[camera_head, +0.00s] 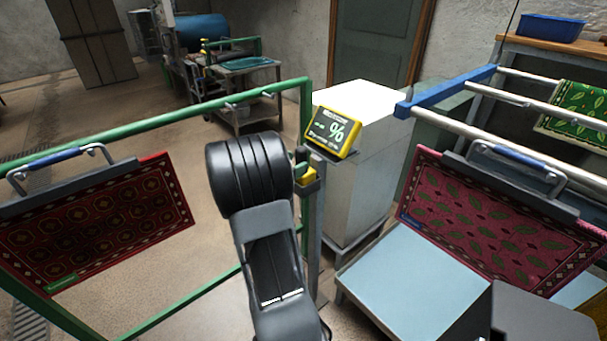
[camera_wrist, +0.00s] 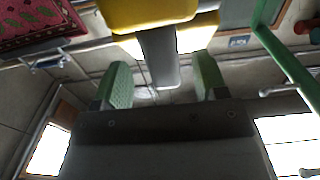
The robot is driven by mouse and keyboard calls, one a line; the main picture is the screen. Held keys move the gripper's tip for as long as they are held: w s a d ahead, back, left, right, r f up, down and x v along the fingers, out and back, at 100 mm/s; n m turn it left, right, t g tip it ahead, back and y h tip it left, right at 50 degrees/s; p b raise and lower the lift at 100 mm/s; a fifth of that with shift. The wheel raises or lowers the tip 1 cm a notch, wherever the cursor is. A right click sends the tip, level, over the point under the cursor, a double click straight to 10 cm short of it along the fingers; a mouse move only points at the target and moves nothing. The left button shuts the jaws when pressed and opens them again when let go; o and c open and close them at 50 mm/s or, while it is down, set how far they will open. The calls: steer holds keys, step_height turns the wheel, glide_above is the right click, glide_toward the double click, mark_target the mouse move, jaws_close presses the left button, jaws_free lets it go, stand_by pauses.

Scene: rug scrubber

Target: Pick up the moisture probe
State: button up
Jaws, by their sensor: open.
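What looks like the moisture probe, a small dark upright handle (camera_head: 301,156), stands at a yellow holder (camera_head: 307,182) on the post in the head view, just right of my arm. A yellow-framed display with a % sign (camera_head: 333,132) is above and to its right. My gripper is hidden behind my arm in the head view. In the wrist view its two green-padded fingers (camera_wrist: 163,82) are apart. A yellow thing (camera_wrist: 150,14) and a grey bar (camera_wrist: 160,58) appear beyond and between them; I cannot tell whether the bar is the probe. Nothing is visibly gripped.
A green rail frame (camera_head: 150,128) holds a hanging red rug (camera_head: 95,225) at left. Another rug (camera_head: 495,218) hangs at right above a pale blue table (camera_head: 415,285). A white cabinet (camera_head: 375,175) stands behind the display. Open floor lies behind the green frame.

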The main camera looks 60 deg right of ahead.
steer(key=shift+x, duration=1.95)
steer(key=shift+w, duration=0.1)
jaws_close()
